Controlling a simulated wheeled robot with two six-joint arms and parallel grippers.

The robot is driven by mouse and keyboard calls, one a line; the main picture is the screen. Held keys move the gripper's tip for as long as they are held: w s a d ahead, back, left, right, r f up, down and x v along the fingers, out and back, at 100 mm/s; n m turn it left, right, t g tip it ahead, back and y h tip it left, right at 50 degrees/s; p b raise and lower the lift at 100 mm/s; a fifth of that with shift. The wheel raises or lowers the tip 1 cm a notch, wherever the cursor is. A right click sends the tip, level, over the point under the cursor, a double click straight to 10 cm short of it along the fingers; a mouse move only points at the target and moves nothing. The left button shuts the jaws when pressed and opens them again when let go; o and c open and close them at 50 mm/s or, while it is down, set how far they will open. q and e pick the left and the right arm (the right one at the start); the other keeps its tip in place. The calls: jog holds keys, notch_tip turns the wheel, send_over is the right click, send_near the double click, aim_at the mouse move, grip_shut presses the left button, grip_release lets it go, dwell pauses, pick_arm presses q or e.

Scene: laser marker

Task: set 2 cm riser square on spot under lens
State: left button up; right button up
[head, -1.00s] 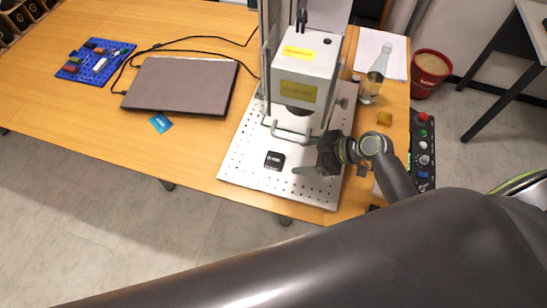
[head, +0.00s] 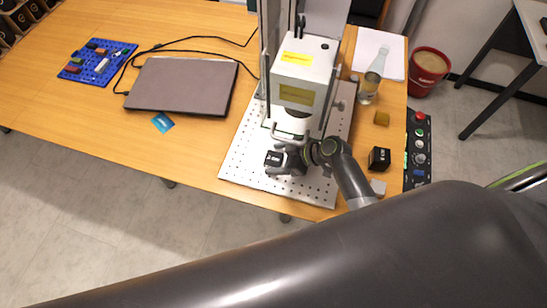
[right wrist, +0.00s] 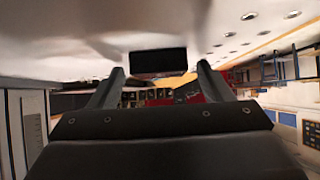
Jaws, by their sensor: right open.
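A flat black block with white lettering (head: 272,158), which looks like the riser, sits on the perforated metal plate (head: 240,150), in front of the marker head (head: 303,75). The lettering is too small to read. My right gripper (head: 282,161) is low over the plate at the block's right side, its fingers partly hiding it. In the right wrist view the plate appears at the top, and the block (right wrist: 158,62) shows ahead between the spread fingers, with gaps on both sides. The lens (head: 293,114) is under the marker head. My left gripper is not in view.
A black lettered cube (head: 379,158), a pale grey block (head: 378,187) and a yellowish block (head: 381,118) stand right of the plate. A glass bottle (head: 370,85) and control panel (head: 418,145) are at the right. A closed laptop (head: 182,85) lies left.

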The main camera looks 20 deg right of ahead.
jog(key=c, duration=1.1)
jog(key=shift+c, duration=0.2)
